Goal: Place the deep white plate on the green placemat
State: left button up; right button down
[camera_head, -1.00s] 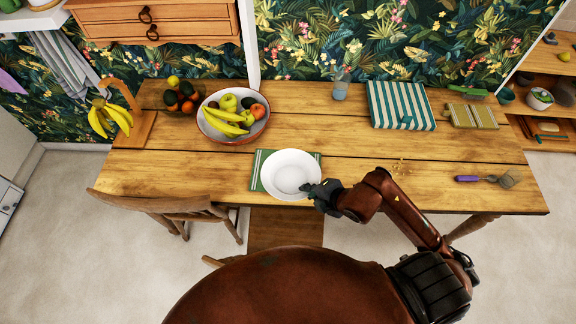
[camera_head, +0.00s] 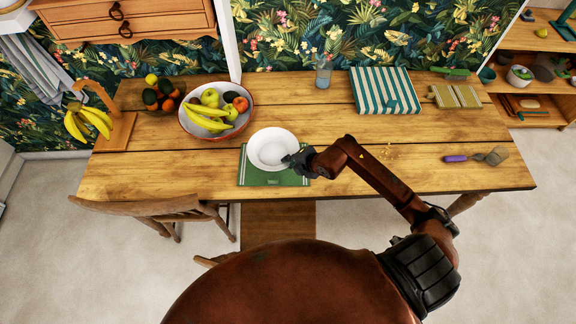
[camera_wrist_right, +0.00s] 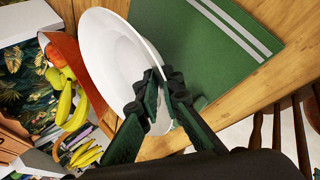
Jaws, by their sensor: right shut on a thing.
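The deep white plate (camera_head: 272,148) overlaps the far part of the green placemat (camera_head: 268,179), and its far rim reaches past the mat. My right gripper (camera_head: 291,160) is shut on the plate's near-right rim. In the right wrist view, the fingers (camera_wrist_right: 160,80) pinch the rim of the plate (camera_wrist_right: 108,62), which looks tilted. The striped mat (camera_wrist_right: 225,60) lies beside and partly behind it there. I cannot tell whether the plate touches the mat or hangs just above it. My left gripper is not in view.
A fruit bowl (camera_head: 187,127) stands close behind and left of the plate. A banana stand (camera_head: 117,132), a glass (camera_head: 323,75), a striped cloth (camera_head: 385,92) and a purple-handled utensil (camera_head: 456,158) are elsewhere on the wooden table. A chair (camera_head: 150,205) stands at the front left.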

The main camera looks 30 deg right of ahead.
aim_at(288, 171)
jog(key=shift+w+f, duration=0.2)
jog(key=shift+f, duration=1.45)
jog(key=shift+f+b, duration=0.1)
jog(key=shift+b, duration=0.2)
jog(key=c, duration=2.4)
grip_release()
jog(key=shift+s+r, duration=0.15)
jog(key=shift+r, duration=0.05)
jog(key=p+v, duration=0.2)
jog(key=v, duration=0.9)
jog(key=shift+s+d+r, duration=0.2)
jog(key=shift+s+r, duration=0.05)
